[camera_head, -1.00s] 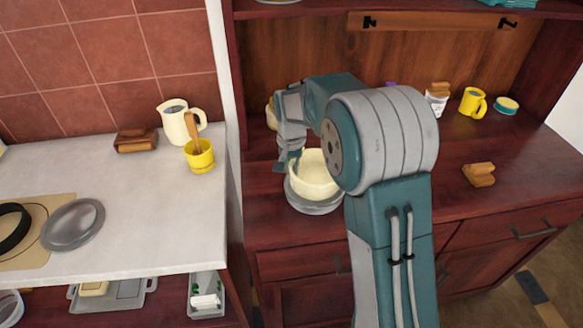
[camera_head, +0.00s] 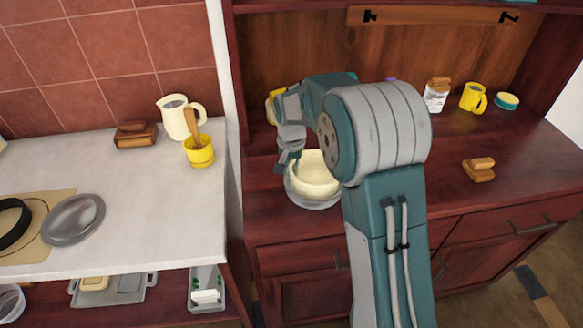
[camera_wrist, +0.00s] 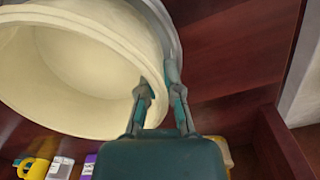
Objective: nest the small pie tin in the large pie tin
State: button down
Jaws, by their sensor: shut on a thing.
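A cream-coloured round tin (camera_head: 316,180), which I take for the small pie tin, sits low inside a grey metal tin (camera_head: 318,204), which I take for the large one, on the dark red cabinet top. The grey rim shows around its lower side. My gripper (camera_head: 287,163) is at the left side of the cream tin. In the wrist view my gripper (camera_wrist: 160,86) is shut on the cream tin's rim (camera_wrist: 125,100), one finger inside and one outside near the grey rim (camera_wrist: 170,30). Whether the cream tin touches the grey bottom is hidden.
A yellow item (camera_head: 272,108) stands behind my gripper. A jar (camera_head: 436,98), yellow mug (camera_head: 473,98) and brown block (camera_head: 479,170) stand to the right. On the white counter at left are a grey round dish (camera_head: 73,219), a jug (camera_head: 178,116) and a yellow cup (camera_head: 200,152).

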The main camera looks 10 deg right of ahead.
jog(key=shift+r, duration=0.1)
jog(key=shift+r, duration=1.1)
jog(key=shift+s+a, duration=0.1)
jog(key=shift+f, duration=1.2)
jog(key=c, duration=0.7)
grip_release()
